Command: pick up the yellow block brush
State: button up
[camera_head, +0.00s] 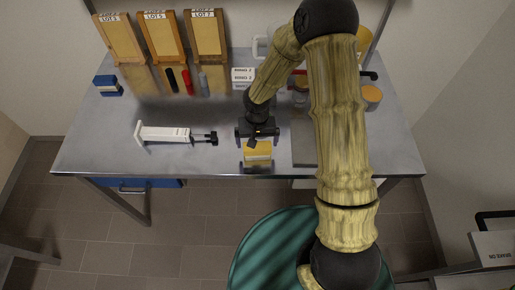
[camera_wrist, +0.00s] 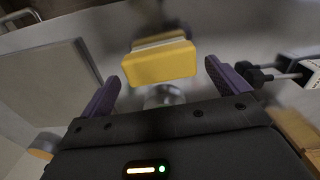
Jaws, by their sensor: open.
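The yellow block brush (camera_head: 257,154) lies near the front edge of the grey metal table, just below my gripper in the head view. In the wrist view the brush (camera_wrist: 160,64) shows its yellow block with a pale band behind it. My gripper (camera_head: 257,139) is open above the table, pointing down at the brush. In the wrist view its two purple fingers (camera_wrist: 161,76) stand apart on either side of the brush, with a gap on each side. I cannot tell how far the fingertips are above it.
A white tool with a black end (camera_head: 165,134) lies left of my gripper. A blue-and-white block (camera_head: 108,86), several markers (camera_head: 187,82) and wooden lot frames (camera_head: 162,37) stand farther back. A grey board (camera_head: 303,145) lies to the right, partly behind my arm. The front left tabletop is clear.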

aim_at(257, 146)
jog(key=shift+w+f+p, duration=0.15)
jog(key=shift+f+p, duration=0.4)
jog(key=shift+f, duration=1.6)
jog(key=c, duration=0.7)
jog(key=shift+r, duration=0.1)
notch_tip(257, 146, up, 10)
jog(key=shift+f+b, duration=0.1)
jog(key=shift+b, duration=0.75)
